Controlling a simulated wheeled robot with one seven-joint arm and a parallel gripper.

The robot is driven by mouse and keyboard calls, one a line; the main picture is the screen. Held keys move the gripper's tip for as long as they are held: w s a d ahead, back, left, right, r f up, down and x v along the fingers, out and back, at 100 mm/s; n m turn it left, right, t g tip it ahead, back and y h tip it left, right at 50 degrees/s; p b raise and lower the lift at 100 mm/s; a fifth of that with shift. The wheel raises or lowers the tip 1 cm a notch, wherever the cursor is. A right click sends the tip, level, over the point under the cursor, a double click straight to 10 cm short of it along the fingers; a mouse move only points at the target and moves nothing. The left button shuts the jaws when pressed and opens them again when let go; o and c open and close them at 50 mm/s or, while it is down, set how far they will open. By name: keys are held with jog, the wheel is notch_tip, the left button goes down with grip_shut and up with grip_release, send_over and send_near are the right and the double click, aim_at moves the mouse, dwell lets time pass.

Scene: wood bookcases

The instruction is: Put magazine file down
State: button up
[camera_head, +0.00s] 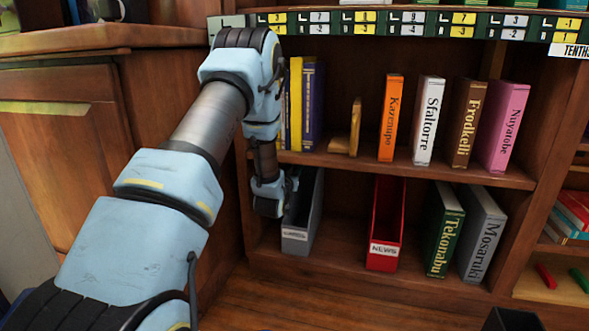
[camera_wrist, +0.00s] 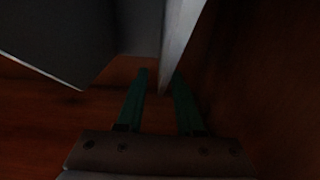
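A grey magazine file (camera_head: 297,236) with a white label stands on the lower shelf at the left, its bottom seeming to rest on the board. My arm reaches down in front of its upper left part and hides some of it; my gripper tips are hidden in the head view. In the wrist view my gripper (camera_wrist: 160,76) has its two green fingers apart, with a grey wall of the file (camera_wrist: 183,40) between them. A gap shows beside the left finger. A red magazine file (camera_head: 385,235) labelled NEWS stands further right.
Green and grey books (camera_head: 443,232) stand right of the red file. The upper shelf (camera_head: 350,166) holds several books and a wooden bookend (camera_head: 352,130) just above. The bookcase's left side panel is close to my arm. Lower shelf room shows between the two files.

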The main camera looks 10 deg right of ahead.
jog(key=shift+s+a+r, duration=0.1)
jog(key=shift+s, duration=0.05)
jog(key=p+v, duration=0.4)
jog(key=v, duration=0.7)
jog(key=shift+s, duration=0.35)
jog(key=shift+a, duration=0.15)
